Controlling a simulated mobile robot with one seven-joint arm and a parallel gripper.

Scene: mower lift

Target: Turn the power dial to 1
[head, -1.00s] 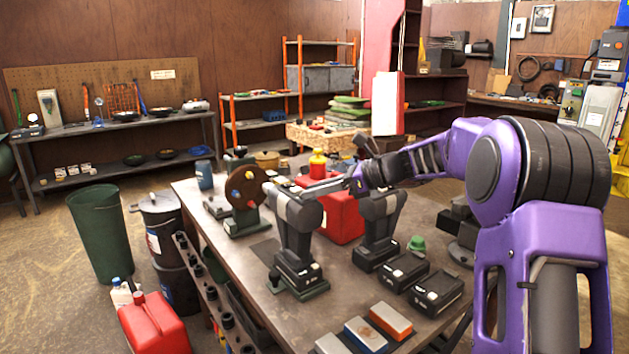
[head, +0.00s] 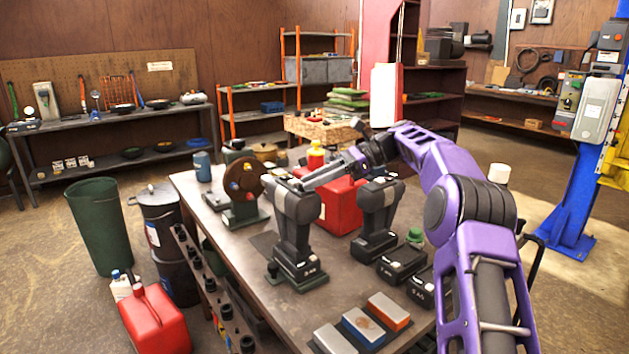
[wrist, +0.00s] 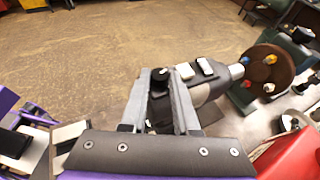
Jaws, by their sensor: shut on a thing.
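A small black dial (wrist: 160,76) with a white mark sits at the tips of my gripper (wrist: 161,88) in the wrist view. The two grey fingers close around it, one on each side. The white mark points up and slightly right in that view. The dial is beside the top of a grey and black cordless drill (wrist: 205,82). In the head view, my gripper (head: 300,186) reaches in from the right to the top of the front drill (head: 296,232). The dial cannot be made out there.
A second drill (head: 378,217) and a red can (head: 340,208) stand close behind and to the right. A brown disc on a stand (head: 243,180) is to the left. Sharpening blocks (head: 363,328) lie at the front of the bench (head: 222,238).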

